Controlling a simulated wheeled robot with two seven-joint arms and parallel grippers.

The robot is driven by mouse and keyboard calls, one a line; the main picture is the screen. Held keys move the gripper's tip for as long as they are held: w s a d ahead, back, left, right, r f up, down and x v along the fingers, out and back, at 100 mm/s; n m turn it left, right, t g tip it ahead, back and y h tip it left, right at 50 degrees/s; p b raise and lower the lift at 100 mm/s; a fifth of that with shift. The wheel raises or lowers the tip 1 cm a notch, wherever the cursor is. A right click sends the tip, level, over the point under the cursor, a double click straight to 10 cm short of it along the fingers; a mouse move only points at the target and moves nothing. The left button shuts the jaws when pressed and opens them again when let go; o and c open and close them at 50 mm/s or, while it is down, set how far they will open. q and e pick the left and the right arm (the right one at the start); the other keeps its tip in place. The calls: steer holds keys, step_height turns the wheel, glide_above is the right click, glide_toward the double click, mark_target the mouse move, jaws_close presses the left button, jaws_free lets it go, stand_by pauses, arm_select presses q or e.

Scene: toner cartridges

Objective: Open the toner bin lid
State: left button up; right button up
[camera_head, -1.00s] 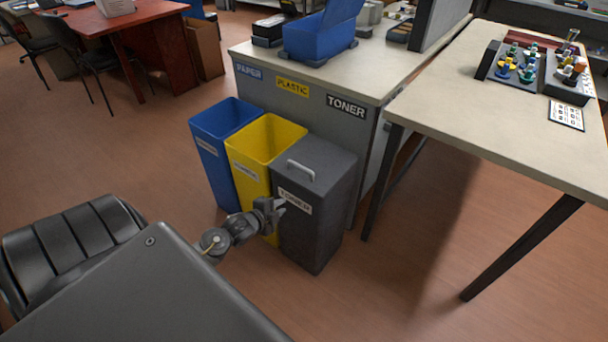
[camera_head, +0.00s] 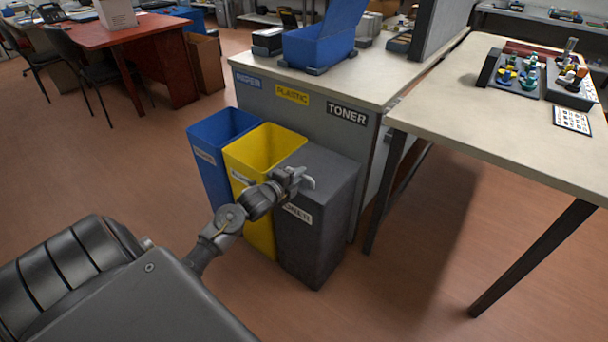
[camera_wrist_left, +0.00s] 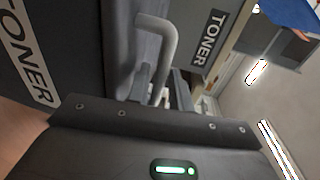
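The dark grey toner bin (camera_head: 318,235) stands at the right end of a row of three bins, with a white TONER label (camera_head: 297,213) on its front. Its lid (camera_head: 335,168) lies flat and closed on top. My left gripper (camera_head: 304,181) is over the lid's front part and mostly hides the light grey handle there. In the left wrist view the curved handle (camera_wrist_left: 165,35) runs down towards my fingers, which show on either side of its lower end with a gap. I cannot tell whether they touch it. My right gripper is not in view.
An open yellow bin (camera_head: 264,145) and an open blue bin (camera_head: 212,140) stand left of the toner bin. A grey counter (camera_head: 380,80) with PAPER, PLASTIC and TONER labels stands behind them. A table (camera_head: 480,120) with cartridges is at right. Floor in front is clear.

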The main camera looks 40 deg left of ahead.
arm_select(q)
steer(key=shift+w+f, duration=0.15)
steer(key=shift+w, duration=0.6)
steer(key=shift+w+f, duration=0.15)
steer(key=shift+w, duration=0.55)
jaws_close()
